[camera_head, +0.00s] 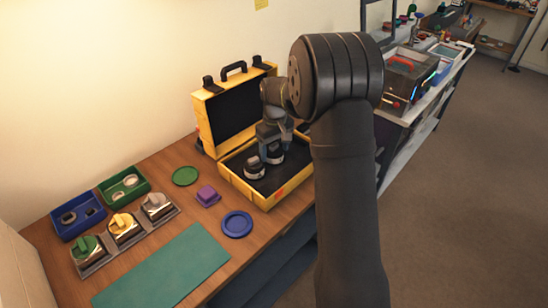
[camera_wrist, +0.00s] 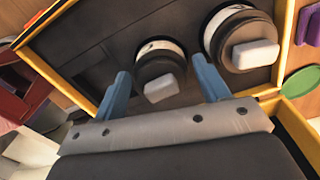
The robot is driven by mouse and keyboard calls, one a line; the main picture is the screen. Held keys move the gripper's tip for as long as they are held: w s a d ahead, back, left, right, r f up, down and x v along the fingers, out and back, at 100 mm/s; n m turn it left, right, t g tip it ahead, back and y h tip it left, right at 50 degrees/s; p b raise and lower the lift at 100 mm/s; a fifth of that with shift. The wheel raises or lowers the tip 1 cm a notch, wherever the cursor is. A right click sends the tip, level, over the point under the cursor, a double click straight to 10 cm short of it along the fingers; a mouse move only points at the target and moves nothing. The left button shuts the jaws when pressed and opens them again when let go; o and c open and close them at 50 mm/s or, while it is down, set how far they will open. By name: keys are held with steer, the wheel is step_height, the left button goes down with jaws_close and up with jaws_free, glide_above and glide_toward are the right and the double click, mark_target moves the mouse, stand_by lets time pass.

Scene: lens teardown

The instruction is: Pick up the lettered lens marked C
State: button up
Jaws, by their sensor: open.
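Two dark cylindrical lenses with pale bands and light grey blocks on top stand in the yellow case. The nearer-to-centre lens (camera_wrist: 161,66) is between the finger lines of my gripper (camera_wrist: 160,70) in the wrist view. The larger lens (camera_wrist: 238,32) is just to the right, outside the right finger. In the head view one lens (camera_head: 254,170) is at the left of my gripper (camera_head: 274,146), and the other (camera_head: 273,157) is partly hidden beneath it. My gripper is open, its blue fingers apart. I cannot read a letter on either lens.
The case (camera_head: 264,200) has low walls around the lenses and an upright lid (camera_head: 205,118) behind. A green disc (camera_head: 185,176), purple block (camera_head: 207,196) and blue dish (camera_head: 237,224) lie left of it. Blue (camera_head: 57,226) and green (camera_head: 106,193) bins stand further left.

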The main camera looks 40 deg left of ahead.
steer(key=shift+f, duration=0.45)
steer(key=c, duration=0.8)
steer(key=shift+o, duration=0.2)
steer(key=shift+r, duration=0.1)
